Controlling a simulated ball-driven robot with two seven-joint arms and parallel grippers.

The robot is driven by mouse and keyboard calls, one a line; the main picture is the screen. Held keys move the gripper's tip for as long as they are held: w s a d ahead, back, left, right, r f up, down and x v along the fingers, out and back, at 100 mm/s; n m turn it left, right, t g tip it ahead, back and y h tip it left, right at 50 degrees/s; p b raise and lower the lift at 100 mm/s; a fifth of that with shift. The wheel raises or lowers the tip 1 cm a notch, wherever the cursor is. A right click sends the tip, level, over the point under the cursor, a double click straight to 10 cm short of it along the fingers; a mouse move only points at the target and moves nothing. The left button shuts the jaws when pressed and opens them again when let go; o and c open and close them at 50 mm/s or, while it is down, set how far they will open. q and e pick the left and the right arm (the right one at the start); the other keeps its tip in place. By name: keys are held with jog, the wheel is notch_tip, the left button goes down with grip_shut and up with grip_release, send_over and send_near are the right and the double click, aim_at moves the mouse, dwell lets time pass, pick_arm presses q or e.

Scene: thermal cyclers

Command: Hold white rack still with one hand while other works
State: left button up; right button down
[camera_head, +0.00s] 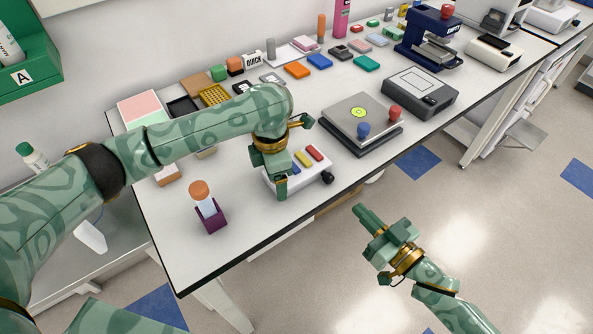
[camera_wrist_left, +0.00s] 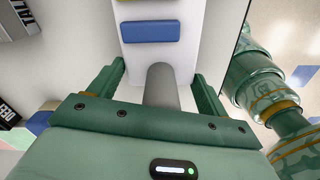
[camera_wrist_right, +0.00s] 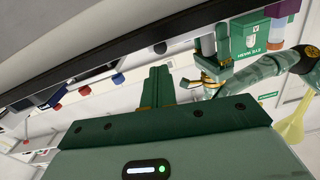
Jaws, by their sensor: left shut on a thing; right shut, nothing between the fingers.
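The white rack (camera_head: 312,183) lies near the front edge of the bench, with blue, yellow and red blocks on top and a black knob at its right end. My left gripper (camera_head: 272,175) is over its left end, one finger down its front side. In the left wrist view the fingers stand on both sides of the white rack (camera_wrist_left: 191,42), with a grey cylinder between them and a blue block ahead. It is shut on the rack. My right gripper (camera_head: 364,214) is shut and empty, off the bench front over the floor; its closed fingers also show in the right wrist view (camera_wrist_right: 158,82).
A purple holder (camera_head: 211,221) with an orange-topped tube stands left of the rack. A grey device (camera_head: 352,110) with red and blue knobs is to the right. Small coloured boxes and a yellow tray (camera_head: 214,95) fill the back. Bare bench lies around the holder.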

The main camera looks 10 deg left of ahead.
aim_at(327, 177)
pick_arm(q)
jog(key=shift+w, duration=0.1)
pick_arm(e)
jog(key=w+d+r+m+g, duration=0.3)
jog(key=w+d+r+m, duration=0.1)
jog(key=w+r+m, duration=0.1)
jog(key=shift+d+r+m+g, duration=0.3)
jog(key=shift+d+r+m, duration=0.1)
jog(key=shift+r, duration=0.5)
jog(key=x, duration=0.9)
jog(key=shift+w+a+r, duration=0.1)
jog(key=shift+a, duration=0.1)
jog(key=shift+s+a+f, duration=0.3)
jog(key=shift+a+f, duration=0.2)
jog(key=shift+f, duration=0.1)
jog(key=shift+s+a+f, duration=0.3)
jog(key=shift+a+f, duration=0.2)
jog(key=shift+f, duration=0.05)
jog(key=shift+s+a+f, duration=0.2)
jog(key=shift+s+f, duration=0.05)
jog(key=shift+f, duration=0.1)
